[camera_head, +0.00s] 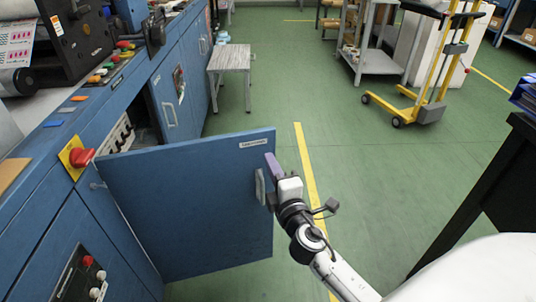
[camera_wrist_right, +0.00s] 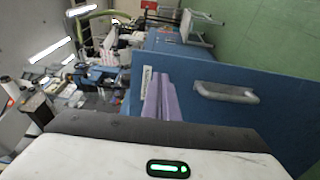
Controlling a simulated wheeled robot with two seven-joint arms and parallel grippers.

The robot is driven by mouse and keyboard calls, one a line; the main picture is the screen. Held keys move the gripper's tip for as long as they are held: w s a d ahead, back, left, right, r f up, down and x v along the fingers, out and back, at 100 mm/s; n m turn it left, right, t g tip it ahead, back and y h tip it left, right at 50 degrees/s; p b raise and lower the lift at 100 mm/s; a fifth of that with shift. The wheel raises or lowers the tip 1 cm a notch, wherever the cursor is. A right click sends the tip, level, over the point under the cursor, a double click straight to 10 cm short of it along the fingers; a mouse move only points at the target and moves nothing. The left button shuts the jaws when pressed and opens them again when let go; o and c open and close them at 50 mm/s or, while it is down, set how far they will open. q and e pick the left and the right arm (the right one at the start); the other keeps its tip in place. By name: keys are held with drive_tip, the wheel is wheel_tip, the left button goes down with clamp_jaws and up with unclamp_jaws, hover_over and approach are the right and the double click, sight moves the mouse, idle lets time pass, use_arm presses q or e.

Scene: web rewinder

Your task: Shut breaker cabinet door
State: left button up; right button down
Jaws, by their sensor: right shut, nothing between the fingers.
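The blue breaker cabinet door (camera_head: 190,205) stands wide open, swung out from the blue machine front over the green floor. Its grey handle (camera_head: 261,187) is near the free edge, and the handle also shows in the right wrist view (camera_wrist_right: 226,93). The open breaker compartment (camera_head: 122,132) shows behind the door's top edge. My right gripper (camera_head: 272,165) is shut and empty at the door's free edge, beside the handle. Its purple fingers (camera_wrist_right: 160,100) appear close to the door; I cannot tell whether they touch it. My left gripper is not in view.
A red knob on a yellow plate (camera_head: 80,157) sticks out near the hinge side. A small grey stool (camera_head: 230,62) stands beyond the door by the machine. A yellow lift trolley (camera_head: 430,85) is at the far right. Green floor around the door is mostly clear.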

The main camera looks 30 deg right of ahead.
sight(264, 148)
drive_tip(key=x, duration=0.3)
drive_tip(key=shift+w, duration=0.1)
drive_tip(key=shift+w, duration=0.1)
